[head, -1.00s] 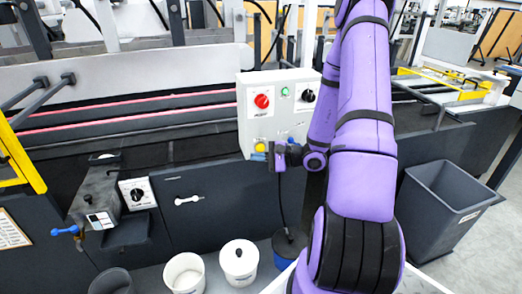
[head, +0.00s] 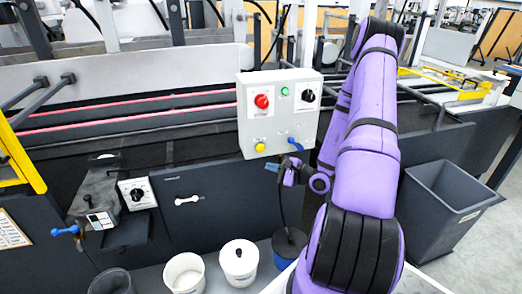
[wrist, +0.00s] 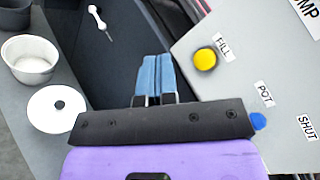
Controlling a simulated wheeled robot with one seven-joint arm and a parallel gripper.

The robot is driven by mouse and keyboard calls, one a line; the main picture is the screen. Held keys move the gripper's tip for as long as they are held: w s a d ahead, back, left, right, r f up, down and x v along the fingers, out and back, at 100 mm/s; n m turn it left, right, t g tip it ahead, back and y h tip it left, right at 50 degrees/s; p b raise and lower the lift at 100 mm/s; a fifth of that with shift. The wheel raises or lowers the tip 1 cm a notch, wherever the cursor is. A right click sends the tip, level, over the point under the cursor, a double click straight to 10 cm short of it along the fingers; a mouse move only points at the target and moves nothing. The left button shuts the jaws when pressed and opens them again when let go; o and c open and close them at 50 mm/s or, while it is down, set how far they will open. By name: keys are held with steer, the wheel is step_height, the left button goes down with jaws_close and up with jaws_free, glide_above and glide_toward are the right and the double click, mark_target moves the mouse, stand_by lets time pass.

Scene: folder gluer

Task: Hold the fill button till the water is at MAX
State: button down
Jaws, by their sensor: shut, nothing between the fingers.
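The yellow fill button (head: 260,147) is at the lower left of the light grey control box (head: 247,125). In the wrist view, the button (wrist: 205,58) sits under a FILL label, with nothing touching it. My gripper (head: 272,165) is below and right of the button in the head view, apart from the box. Its blue fingers (wrist: 157,78) are shut and empty in the wrist view, left of the button. A blue lever (head: 294,143) is right of the button; POT and SHUT labels are near it. I cannot make out any water level or MAX mark.
The box also has a red button (head: 262,101), a green light (head: 284,92) and a black knob (head: 308,96). Below stand a white pot (head: 184,272), a white lidded pot (head: 239,262) and a dark blue container (head: 289,245). A grey bin (head: 440,195) stands right.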

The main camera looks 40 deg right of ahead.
mark_target(263, 151)
steer(key=shift+w+d, duration=0.6)
steer(key=shift+w, duration=0.7)
steer(key=shift+w+d, duration=0.6)
steer(key=shift+w, duration=0.65)
steer(key=shift+w+d, duration=0.6)
steer(key=shift+w, duration=0.7)
steer(key=shift+w, duration=0.1)
steer(key=shift+w+d, duration=0.2)
steer(key=shift+w, duration=0.05)
steer(key=shift+w+d, duration=0.2)
steer(key=shift+w, duration=0.25)
steer(key=shift+s, duration=0.1)
stand_by(2.1)
steer(key=shift+s+a, duration=0.4)
steer(key=shift+s, duration=0.35)
steer(key=shift+s+a, duration=0.35)
steer(key=shift+s, duration=0.4)
steer(key=shift+s+a, duration=0.4)
steer(key=shift+s, duration=0.35)
steer(key=shift+s+a, duration=0.35)
steer(key=shift+s, duration=0.4)
